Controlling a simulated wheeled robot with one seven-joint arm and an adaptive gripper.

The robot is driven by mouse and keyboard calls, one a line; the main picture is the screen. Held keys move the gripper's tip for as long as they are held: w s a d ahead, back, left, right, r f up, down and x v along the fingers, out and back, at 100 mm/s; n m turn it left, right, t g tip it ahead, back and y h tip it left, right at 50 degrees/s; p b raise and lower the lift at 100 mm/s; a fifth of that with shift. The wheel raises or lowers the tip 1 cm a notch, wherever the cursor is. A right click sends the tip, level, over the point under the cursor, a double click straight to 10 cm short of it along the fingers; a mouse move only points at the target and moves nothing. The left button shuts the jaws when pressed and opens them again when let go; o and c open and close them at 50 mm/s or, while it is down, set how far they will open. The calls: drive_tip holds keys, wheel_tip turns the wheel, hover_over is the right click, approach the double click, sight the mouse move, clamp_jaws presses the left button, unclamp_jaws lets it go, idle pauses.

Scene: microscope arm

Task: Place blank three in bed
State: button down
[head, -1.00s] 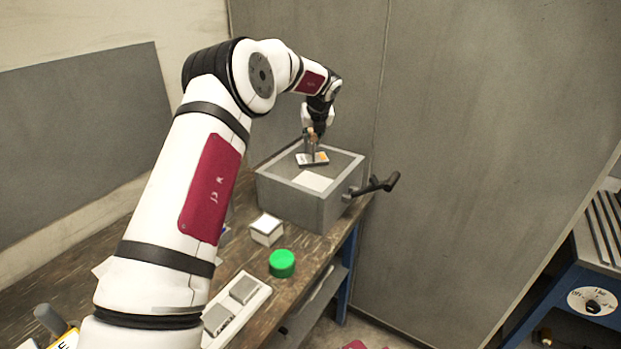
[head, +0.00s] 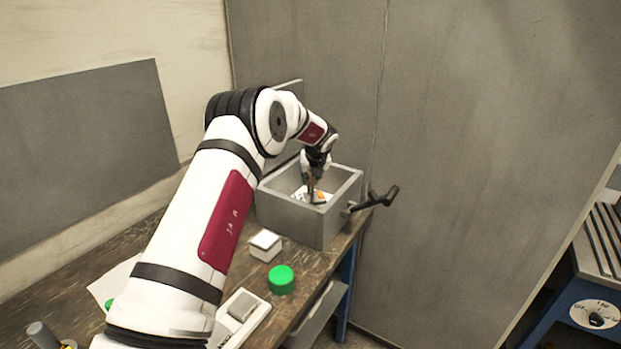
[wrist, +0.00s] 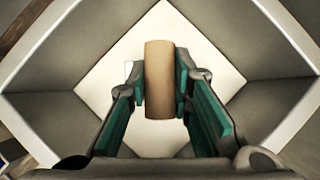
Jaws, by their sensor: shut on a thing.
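My gripper (head: 313,194) points down inside a grey open-topped box (head: 337,221) on the bench. In the wrist view my gripper (wrist: 160,85) is shut on a tan upright piece (wrist: 158,65), with a green-lined finger on each side. In the head view a pale piece with an orange mark (head: 319,196) shows just under the fingers, low inside the box. A white square surface (wrist: 192,32) lies below the tan piece in the wrist view. I cannot tell whether the held piece touches the box floor. No number on it is readable.
The box walls (wrist: 55,60) stand close around my gripper. A dark crank handle (head: 375,199) sticks out on the box's right. A white block (head: 265,243), a green round piece (head: 281,280) and a white tray (head: 251,318) sit nearer on the wooden bench.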

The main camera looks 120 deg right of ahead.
drive_tip(key=shift+f, duration=0.5)
drive_tip(key=c, duration=1.4)
unclamp_jaws()
drive_tip(key=shift+f, duration=0.1)
drive_tip(key=shift+c, duration=0.2)
drive_tip(key=shift+r, duration=0.25)
drive_tip(key=b+v, duration=0.2)
drive_tip(key=v, duration=1)
drive_tip(key=shift+r, duration=0.35)
